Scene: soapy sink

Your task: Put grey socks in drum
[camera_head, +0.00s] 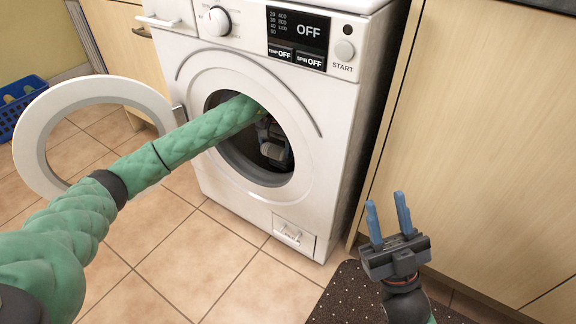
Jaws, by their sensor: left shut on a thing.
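The washing machine (340,120) stands with its round door (32,135) swung open to the left. My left arm reaches through the opening, and my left gripper (273,150) is inside the dark drum (235,160). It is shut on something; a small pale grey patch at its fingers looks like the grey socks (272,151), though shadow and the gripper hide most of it. My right gripper (388,215) is empty, its two blue fingers apart, in front of the cabinet to the right of the machine.
A blue basket (12,108) with pale things in it stands on the floor at the far left. A wooden cabinet (480,140) is close on the right. A dark dotted mat (345,295) lies under my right gripper. The tiled floor before the machine is clear.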

